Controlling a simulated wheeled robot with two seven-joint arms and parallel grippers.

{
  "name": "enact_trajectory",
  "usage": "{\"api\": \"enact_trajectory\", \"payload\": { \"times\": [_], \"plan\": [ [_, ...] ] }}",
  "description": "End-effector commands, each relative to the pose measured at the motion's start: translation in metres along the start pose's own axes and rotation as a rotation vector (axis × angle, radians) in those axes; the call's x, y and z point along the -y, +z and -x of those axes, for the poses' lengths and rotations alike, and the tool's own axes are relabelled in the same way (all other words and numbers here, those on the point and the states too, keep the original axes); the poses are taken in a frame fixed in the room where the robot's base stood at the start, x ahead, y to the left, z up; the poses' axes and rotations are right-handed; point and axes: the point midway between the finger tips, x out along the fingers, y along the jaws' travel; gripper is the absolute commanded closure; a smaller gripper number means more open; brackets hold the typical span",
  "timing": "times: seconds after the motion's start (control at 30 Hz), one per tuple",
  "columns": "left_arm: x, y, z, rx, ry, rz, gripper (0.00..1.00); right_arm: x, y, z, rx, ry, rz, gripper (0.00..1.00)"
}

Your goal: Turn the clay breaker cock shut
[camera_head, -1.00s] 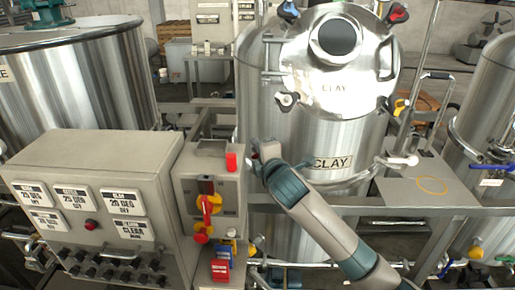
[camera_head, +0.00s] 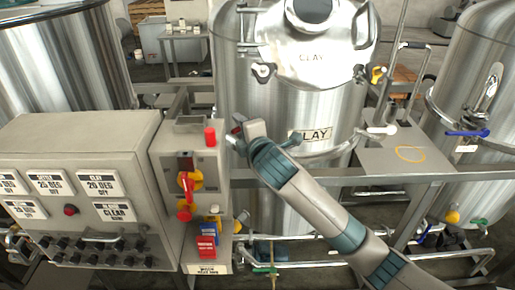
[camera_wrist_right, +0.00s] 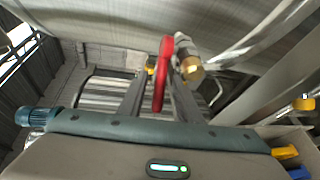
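The steel CLAY tank (camera_head: 330,95) stands behind the control boxes in the head view. My right gripper (camera_head: 243,132) is in front of its lower left wall, just right of the switch box. A small red part shows between its tips. In the right wrist view, a long red lever (camera_wrist_right: 162,75) stands between the two dark fingers of my right gripper (camera_wrist_right: 157,92), beside a metal fitting with a brass end (camera_wrist_right: 191,67). The fingers look apart, with a gap beside the lever; contact is not clear. I cannot read a label on the lever. My left gripper is not in view.
The switch box (camera_head: 163,165) with a red and yellow knob (camera_head: 187,182) is close left of my right gripper. A wide control panel (camera_head: 75,150) stands further left. A steel frame rail (camera_head: 330,177) and a small shelf (camera_head: 385,158) are to the right.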

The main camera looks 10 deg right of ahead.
Motion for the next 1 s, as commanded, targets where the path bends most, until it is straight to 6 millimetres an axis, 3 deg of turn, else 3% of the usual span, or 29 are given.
{"api": "enact_trajectory", "payload": {
  "times": [0.6,0.8,1.0],
  "plan": [
    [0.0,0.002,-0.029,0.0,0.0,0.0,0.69,0.002,-0.001,0.109,-0.002,0.002,0.001,0.69],
    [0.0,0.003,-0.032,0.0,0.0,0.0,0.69,0.001,0.0,0.133,-0.001,0.001,0.0,0.69],
    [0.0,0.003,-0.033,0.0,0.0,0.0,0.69,0.001,0.0,0.141,0.0,-0.001,0.0,0.69]
  ]
}}
